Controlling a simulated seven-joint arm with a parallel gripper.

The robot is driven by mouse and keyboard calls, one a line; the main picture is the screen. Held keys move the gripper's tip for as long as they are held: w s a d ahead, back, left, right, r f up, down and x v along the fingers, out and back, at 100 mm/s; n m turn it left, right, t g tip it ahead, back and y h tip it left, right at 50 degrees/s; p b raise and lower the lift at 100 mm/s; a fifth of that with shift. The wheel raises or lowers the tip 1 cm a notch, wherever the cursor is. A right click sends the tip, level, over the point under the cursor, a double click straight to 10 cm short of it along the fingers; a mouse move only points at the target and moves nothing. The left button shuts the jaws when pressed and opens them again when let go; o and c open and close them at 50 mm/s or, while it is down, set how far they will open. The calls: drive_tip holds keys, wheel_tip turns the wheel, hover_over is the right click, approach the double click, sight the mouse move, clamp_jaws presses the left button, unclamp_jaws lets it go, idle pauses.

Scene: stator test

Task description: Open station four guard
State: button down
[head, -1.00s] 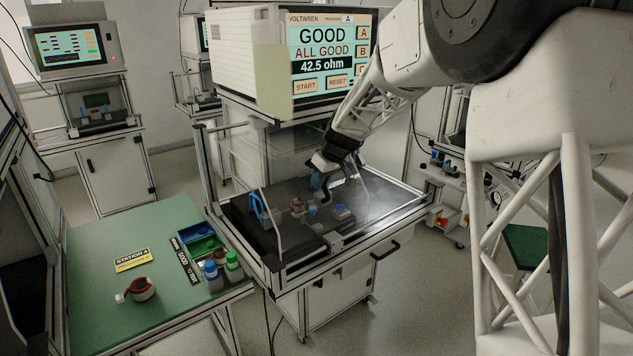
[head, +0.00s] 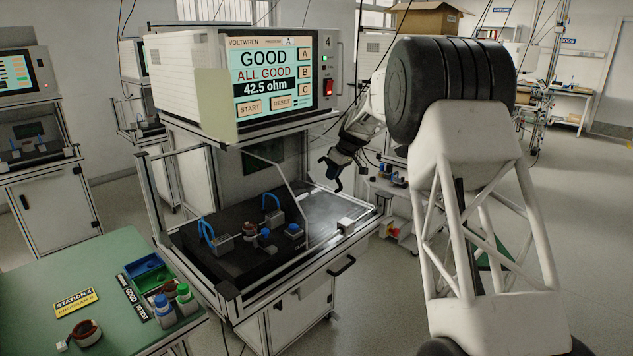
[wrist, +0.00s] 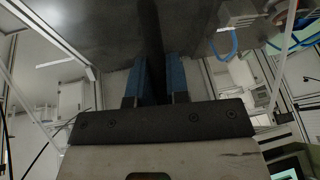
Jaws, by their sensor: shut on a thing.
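The station four tester (head: 185,75) carries a 4 and a screen reading GOOD, ALL GOOD, 42.5 ohm. Below it, thin pale bars of the guard (head: 308,222) frame the dark test bed (head: 210,262); its clear panel is hard to make out, so I cannot tell how far it stands open. My gripper (head: 333,175) is above the right side of the bed. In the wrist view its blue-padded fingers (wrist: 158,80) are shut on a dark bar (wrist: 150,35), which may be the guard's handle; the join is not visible.
Blue-looped clamps (head: 207,230) and a copper-coloured part (head: 249,230) are on the bed. A green table (head: 112,258) at left bears a STATION 4 sign (head: 75,303), bins (head: 150,268), bottles (head: 165,308) and a copper-wound ring (head: 85,333). A black drawer handle (head: 342,266) projects in front.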

drive_tip(key=shift+w+d, duration=1.6)
drive_tip(key=c, duration=1.4)
unclamp_jaws()
drive_tip(key=shift+r, duration=0.15)
drive_tip(key=v, duration=0.7)
drive_tip(key=shift+r, duration=0.3)
drive_tip(key=shift+s+d, duration=0.1)
drive_tip(key=shift+d, duration=0.05)
